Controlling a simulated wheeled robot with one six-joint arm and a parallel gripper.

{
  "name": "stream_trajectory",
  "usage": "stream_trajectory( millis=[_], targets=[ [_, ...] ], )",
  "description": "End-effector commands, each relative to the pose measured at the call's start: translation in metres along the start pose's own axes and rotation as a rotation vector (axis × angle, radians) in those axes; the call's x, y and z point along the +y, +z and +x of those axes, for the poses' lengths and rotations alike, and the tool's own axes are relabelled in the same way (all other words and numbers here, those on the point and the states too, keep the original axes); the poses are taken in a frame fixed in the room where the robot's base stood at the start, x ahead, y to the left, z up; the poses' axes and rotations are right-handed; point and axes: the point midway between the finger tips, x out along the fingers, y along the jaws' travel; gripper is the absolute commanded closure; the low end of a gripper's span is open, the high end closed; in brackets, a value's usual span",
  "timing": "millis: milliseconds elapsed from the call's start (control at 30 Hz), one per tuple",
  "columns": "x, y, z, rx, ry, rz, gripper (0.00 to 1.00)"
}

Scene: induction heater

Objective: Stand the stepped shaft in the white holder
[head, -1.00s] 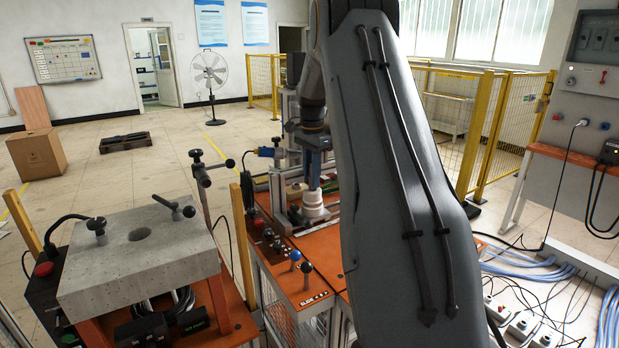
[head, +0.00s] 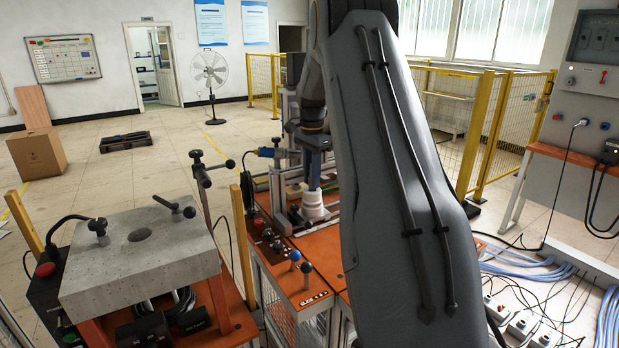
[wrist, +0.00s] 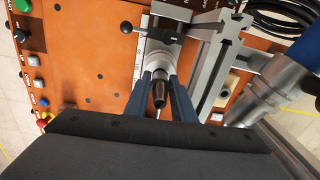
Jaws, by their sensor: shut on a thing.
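The white holder (head: 314,210) is a stepped round piece on the orange bench top, just beyond my forearm in the head view. It also shows at the upper middle of the wrist view (wrist: 161,60). My gripper (head: 314,183) points down right over the holder. In the wrist view its two dark blue fingers (wrist: 159,80) are shut on the stepped shaft (wrist: 159,92), a dark, narrow piece. The shaft looks upright and in line with the holder. The fingers and holder hide its lower end, so I cannot tell how far it is in.
A black-handled clamp lever (wrist: 145,29) is beside the holder. A grey metal rail (wrist: 217,62) runs along its other side. A panel with buttons and ball-topped levers (head: 300,262) is in front. A concrete block (head: 138,262) on a stand is at the left.

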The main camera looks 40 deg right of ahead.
Motion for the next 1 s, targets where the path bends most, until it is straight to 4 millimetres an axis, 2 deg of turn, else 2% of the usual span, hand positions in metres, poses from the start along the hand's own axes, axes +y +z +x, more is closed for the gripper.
stream_trajectory(
  millis=[933, 967, 1000],
  targets=[
    [0.000, 0.000, 0.015, 0.000, 0.000, 0.000, 1.00],
    [0.000, 0.000, 0.015, 0.000, 0.000, 0.000, 0.74],
    [0.000, 0.000, 0.015, 0.000, 0.000, 0.000, 0.67]
  ],
)
